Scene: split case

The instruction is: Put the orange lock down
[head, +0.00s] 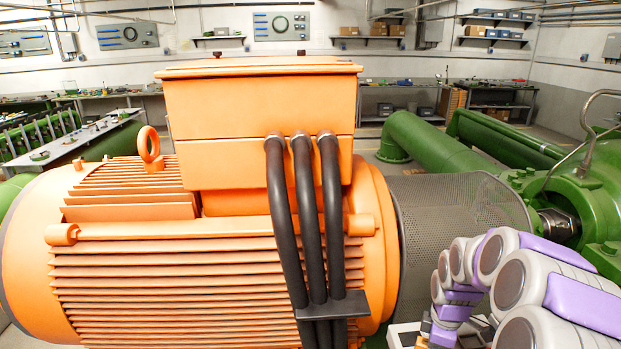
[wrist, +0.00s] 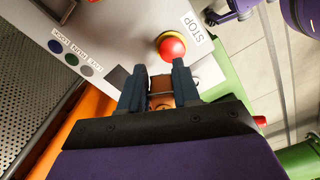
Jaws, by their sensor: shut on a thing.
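My gripper (wrist: 158,76) is shut on the orange lock (wrist: 161,83) in the wrist view. Only a small orange-brown part of the lock shows between the two dark fingers; the rest is hidden by them and the gripper body. The fingertips point at a light grey control box (wrist: 112,22), just below its red stop button (wrist: 172,47), which has a yellow ring. I cannot tell whether the lock touches the box. In the head view my arm reaches down at the lower right, and the lock cannot be made out there.
A large orange motor (head: 200,270) with black cables fills the head view. A perforated grey guard (head: 450,215) and green machinery (head: 590,195) stand right of it. Workbenches line the back wall.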

